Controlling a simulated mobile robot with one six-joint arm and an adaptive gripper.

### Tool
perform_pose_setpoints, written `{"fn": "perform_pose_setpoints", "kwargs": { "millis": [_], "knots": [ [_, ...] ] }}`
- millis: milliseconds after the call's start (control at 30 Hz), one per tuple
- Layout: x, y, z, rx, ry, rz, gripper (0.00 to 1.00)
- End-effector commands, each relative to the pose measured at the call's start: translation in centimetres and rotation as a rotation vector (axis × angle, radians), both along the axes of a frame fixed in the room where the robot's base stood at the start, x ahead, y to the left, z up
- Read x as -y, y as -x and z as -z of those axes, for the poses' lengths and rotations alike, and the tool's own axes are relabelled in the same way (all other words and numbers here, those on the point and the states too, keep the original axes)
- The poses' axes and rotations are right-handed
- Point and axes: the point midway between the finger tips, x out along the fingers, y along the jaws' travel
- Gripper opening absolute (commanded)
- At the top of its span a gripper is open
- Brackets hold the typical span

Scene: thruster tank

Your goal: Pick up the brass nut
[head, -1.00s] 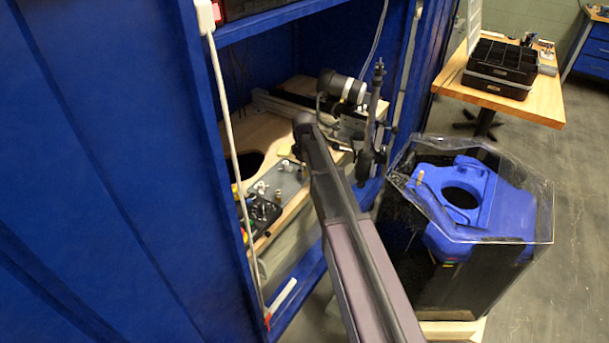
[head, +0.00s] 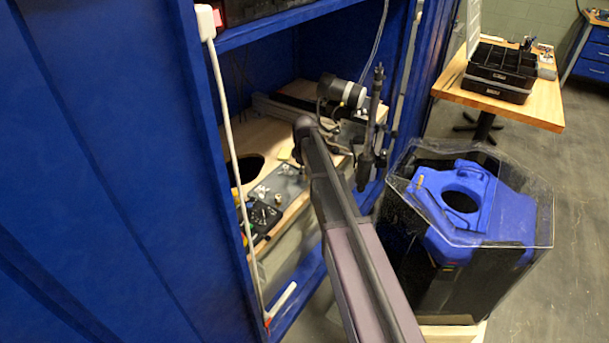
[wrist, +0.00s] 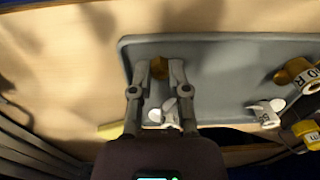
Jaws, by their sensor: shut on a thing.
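The brass nut (wrist: 159,67) shows in the wrist view between the tips of my gripper (wrist: 159,75). The two fingers are closed in on its left and right sides, over the left part of a grey tray (wrist: 230,78). Whether the nut touches the tray or is just above it I cannot tell. In the head view the tray (head: 288,187) lies on the wooden shelf inside the blue cabinet. My arm crosses in front there, and I cannot make out the nut or the fingertips.
Small white fittings (wrist: 266,112) and a larger brass fitting (wrist: 297,73) lie on the tray's right; another white one sits between my fingers' bases. A black knobbed box (head: 262,216) is near the shelf's front. A round hole (head: 248,168) opens in the shelf. A clear-topped blue-black tank (head: 440,270) stands right.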

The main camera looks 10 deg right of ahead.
Motion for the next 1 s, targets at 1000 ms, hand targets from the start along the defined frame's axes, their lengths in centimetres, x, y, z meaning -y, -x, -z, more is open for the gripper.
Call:
{"fn": "perform_pose_setpoints", "kwargs": {
  "millis": [1000],
  "knots": [
    [0.0, 11.9, -4.4, 0.0, 0.0, 0.0, 0.0]
  ]
}}
